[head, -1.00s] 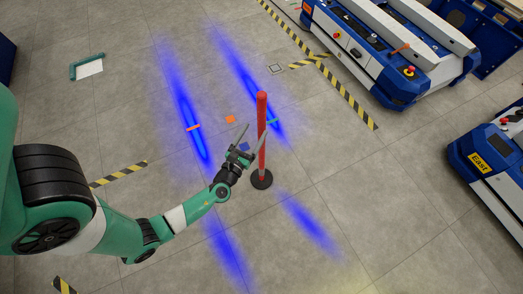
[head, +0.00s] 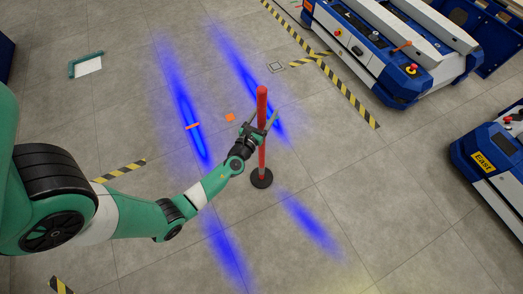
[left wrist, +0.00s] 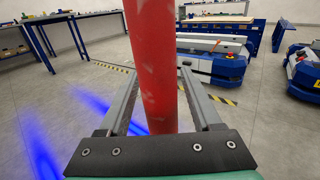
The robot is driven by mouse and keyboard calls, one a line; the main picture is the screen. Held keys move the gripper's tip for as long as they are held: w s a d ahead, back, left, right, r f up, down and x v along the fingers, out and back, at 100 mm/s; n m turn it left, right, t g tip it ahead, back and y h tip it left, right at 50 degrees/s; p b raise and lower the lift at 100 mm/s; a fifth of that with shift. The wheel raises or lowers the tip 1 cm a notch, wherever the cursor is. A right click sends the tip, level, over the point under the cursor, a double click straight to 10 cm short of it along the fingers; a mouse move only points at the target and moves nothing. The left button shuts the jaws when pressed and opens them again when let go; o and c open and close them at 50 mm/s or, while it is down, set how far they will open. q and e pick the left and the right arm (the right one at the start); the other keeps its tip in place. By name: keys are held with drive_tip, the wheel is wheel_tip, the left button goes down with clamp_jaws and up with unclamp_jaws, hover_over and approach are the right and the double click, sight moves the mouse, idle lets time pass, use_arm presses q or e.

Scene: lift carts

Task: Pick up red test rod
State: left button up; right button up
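The red test rod (head: 262,103) stands upright on a round black base (head: 261,178) on the floor in the head view. My left gripper (head: 262,122) is at the rod's upper half, with its fingers to either side of it. In the left wrist view the rod (left wrist: 154,60) stands between the two grey fingers (left wrist: 158,100). A gap shows between the rod and the left finger; the right finger is close to the rod, and I cannot tell whether it touches. The rod's base is out of the wrist view. My right gripper is not in view.
Blue-and-white lift carts stand at the upper right (head: 395,45) and right (head: 490,150) in the head view. Yellow-black tape (head: 345,90) and blue light streaks mark the floor. Workbenches (left wrist: 60,50) stand far back in the wrist view.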

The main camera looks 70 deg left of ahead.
use_arm(q)
clamp_jaws()
idle(1.1)
drive_tip(key=shift+r, duration=0.2)
